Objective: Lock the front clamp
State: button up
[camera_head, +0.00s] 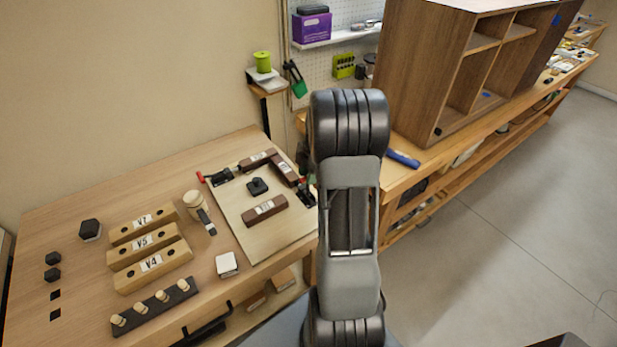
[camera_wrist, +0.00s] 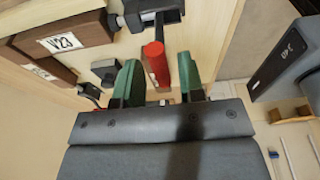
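The clamp (camera_head: 306,196) at the right edge of the pale board (camera_head: 236,215) is dark, with a red handle, and is partly hidden by my arm in the head view. In the wrist view its red handle (camera_wrist: 155,62) points toward my gripper, below its dark metal body (camera_wrist: 150,12). My gripper (camera_wrist: 157,78) has two green fingertips standing apart on either side of the handle. The handle looks closer to the left finger; contact cannot be told. A second red-handled clamp (camera_head: 219,176) sits at the board's back left.
Brown blocks (camera_head: 265,211) and a small black block (camera_head: 257,187) lie on the board. A wooden cabinet (camera_head: 425,70) stands at the back right.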

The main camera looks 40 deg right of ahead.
jog(key=c, duration=0.5)
jog(key=shift+s+b, duration=0.35)
jog(key=shift+s, duration=0.2)
jog(key=shift+s+f, duration=0.1)
jog(key=shift+f, duration=0.05)
jog(key=shift+s+a+f+b, duration=0.1)
jog(key=shift+s+f+b, duration=0.1)
jog(key=shift+s+b, duration=0.25)
jog(key=shift+s, duration=0.1)
